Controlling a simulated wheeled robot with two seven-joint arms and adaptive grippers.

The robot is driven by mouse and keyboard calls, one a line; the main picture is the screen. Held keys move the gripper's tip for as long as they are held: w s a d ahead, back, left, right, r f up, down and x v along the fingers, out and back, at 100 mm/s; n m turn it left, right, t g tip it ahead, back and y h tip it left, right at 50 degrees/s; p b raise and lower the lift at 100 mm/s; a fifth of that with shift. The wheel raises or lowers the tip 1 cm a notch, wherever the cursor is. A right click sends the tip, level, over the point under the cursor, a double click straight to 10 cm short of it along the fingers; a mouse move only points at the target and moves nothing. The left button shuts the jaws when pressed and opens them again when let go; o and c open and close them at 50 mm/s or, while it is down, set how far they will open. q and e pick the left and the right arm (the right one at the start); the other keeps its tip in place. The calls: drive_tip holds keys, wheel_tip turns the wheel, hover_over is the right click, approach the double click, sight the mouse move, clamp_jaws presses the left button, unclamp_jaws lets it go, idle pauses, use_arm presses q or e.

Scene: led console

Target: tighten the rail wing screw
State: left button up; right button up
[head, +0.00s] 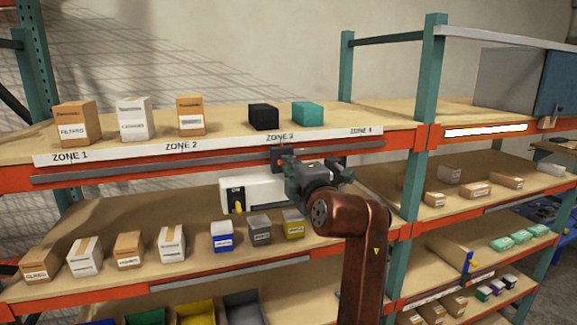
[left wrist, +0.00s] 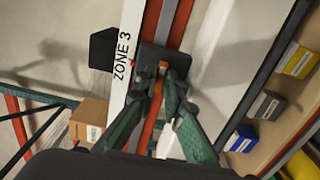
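The rail wing screw (left wrist: 163,67) shows as a small orange piece on a dark block (left wrist: 170,56) in the left wrist view. The block sits on the grey rail (head: 100,174) under the upper shelf's front edge, below the ZONE 3 label. My left gripper (head: 283,158) reaches this block from the front. In the left wrist view its two green fingers (left wrist: 163,82) converge to a narrow gap with the screw between their tips; they appear closed on it. My right gripper is not in view.
Boxes stand on the upper shelf, including a black one (head: 263,117) and a teal one (head: 308,113). A white unit with a yellow part (head: 239,207) is below the rail, left of my arm. Small bins (head: 221,236) stand on the middle shelf. A teal post (head: 428,85) rises to the right.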

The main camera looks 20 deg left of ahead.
use_arm(q)
clamp_jaws()
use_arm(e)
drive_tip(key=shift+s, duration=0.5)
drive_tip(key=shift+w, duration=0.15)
